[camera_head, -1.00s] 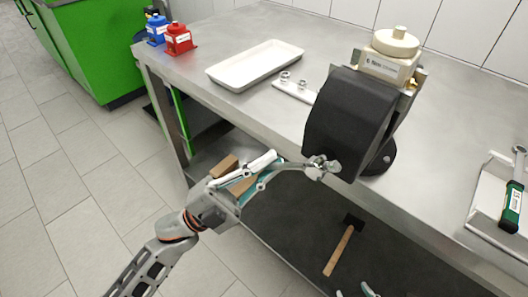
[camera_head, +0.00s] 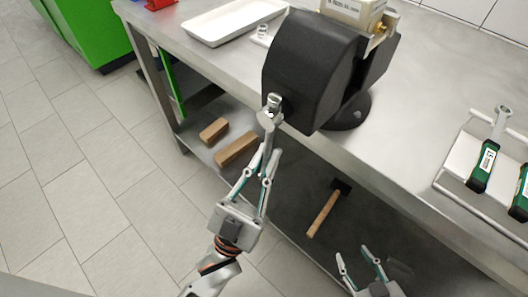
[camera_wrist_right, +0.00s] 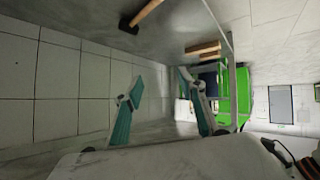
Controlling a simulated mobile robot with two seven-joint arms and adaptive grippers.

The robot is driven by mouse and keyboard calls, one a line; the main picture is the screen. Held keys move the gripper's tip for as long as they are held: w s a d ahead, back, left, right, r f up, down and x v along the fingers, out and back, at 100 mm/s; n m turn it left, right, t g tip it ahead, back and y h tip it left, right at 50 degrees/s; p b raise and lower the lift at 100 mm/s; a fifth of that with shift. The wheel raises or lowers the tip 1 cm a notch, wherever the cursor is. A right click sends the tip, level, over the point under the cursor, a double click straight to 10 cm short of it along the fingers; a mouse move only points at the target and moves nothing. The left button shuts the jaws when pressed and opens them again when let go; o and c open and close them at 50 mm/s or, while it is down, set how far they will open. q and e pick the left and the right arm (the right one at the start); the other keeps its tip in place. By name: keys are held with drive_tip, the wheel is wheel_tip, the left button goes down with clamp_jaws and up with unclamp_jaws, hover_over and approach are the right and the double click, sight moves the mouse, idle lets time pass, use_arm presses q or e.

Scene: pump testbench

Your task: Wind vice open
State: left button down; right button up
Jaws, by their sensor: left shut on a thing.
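The black vice (camera_head: 308,70) stands on the workbench near its front edge. Its metal handle (camera_head: 273,102) sticks out at the front, below the vice body. My left gripper (camera_head: 268,122) is shut on the handle's end, its fingers reaching up from below and partly hiding it. A beige pump block (camera_head: 355,10) sits at the vice's top, cut off by the picture edge; whether the jaws grip it cannot be told. My right gripper (camera_head: 355,254) is low in front of the bench, open and empty. Its parted fingers also show in the right wrist view (camera_wrist_right: 160,80).
A white tray (camera_head: 232,37) lies left of the vice on the bench (camera_head: 405,125). Green-handled tools (camera_head: 484,165) lie in a holder at right. Wooden blocks (camera_head: 238,150) and a hammer (camera_head: 323,212) lie on the lower shelf. Floor at left is clear.

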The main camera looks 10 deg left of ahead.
use_arm(q)
drive_tip(key=shift+s+d+r+n+y, duration=0.1)
drive_tip(key=shift+s+d+n+y, duration=0.05)
drive_tip(key=shift+d+n+y, duration=0.45)
use_arm(e)
drive_tip(key=shift+s+d+f, duration=0.15)
drive_tip(key=shift+s+f, duration=0.2)
drive_tip(key=shift+s, duration=0.25)
use_arm(q)
drive_tip(key=shift+a, duration=0.1)
use_arm(e)
drive_tip(key=shift+w, duration=0.1)
use_arm(q)
drive_tip(key=c, duration=2.2)
unclamp_jaws()
drive_tip(key=shift+o, duration=0.2)
use_arm(e)
drive_tip(key=shift+w+d+r, duration=0.1)
drive_tip(key=shift+w+r, duration=0.05)
drive_tip(key=shift+w, duration=0.1)
use_arm(q)
drive_tip(key=v, duration=1.2)
drive_tip(key=shift+f, duration=0.25)
use_arm(e)
drive_tip(key=shift+s, duration=0.1)
